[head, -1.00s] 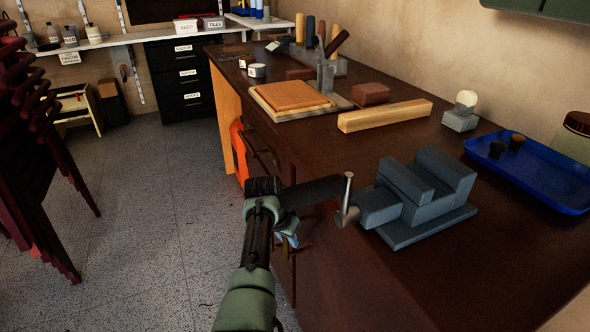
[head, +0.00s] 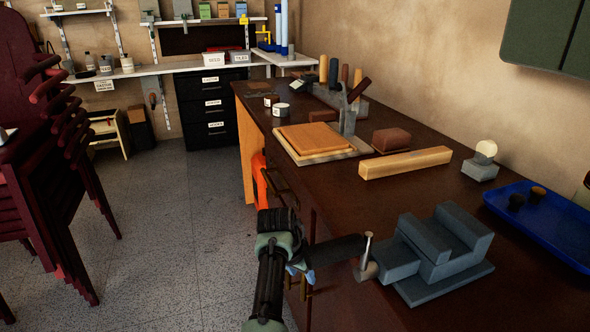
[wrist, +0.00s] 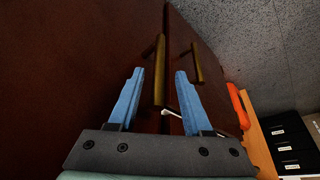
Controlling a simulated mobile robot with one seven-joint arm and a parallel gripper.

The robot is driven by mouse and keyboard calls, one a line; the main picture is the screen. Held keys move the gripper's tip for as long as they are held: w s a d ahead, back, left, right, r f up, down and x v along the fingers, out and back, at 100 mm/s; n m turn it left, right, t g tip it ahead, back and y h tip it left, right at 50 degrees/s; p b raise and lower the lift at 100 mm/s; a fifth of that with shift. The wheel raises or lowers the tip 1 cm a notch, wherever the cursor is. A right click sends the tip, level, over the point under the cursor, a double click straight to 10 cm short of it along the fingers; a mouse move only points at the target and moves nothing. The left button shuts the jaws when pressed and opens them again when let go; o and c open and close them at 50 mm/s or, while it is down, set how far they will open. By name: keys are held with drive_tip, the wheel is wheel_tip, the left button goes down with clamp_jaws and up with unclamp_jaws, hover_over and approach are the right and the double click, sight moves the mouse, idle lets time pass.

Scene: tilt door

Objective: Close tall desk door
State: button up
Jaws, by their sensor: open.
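The dark brown desk (head: 330,215) runs along the right of the head view, its front facing the floor aisle. In the wrist view its brown front panel (wrist: 80,60) fills the left, and a second brown panel (wrist: 205,90) stands at an angle to it, with a dark edge between them. A brass handle (wrist: 158,70) shows beyond my fingers, and another brass handle (wrist: 197,62) is on the angled panel. I cannot tell how far the door is open. My gripper (wrist: 155,85) is open, its blue fingers apart and empty, beside the desk front. In the head view my arm partly hides it.
A grey vise (head: 435,255) with a metal handle sits on the desktop near my arm. Stacked dark red chairs (head: 50,150) stand at the left. An orange object (head: 259,180) is by the desk's far end. The speckled floor (head: 170,230) between is clear.

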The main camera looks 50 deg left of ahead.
drive_tip(key=p+v, duration=0.3)
drive_tip(key=v, duration=0.4)
drive_tip(key=shift+r, duration=0.35)
drive_tip(key=shift+s, duration=0.2)
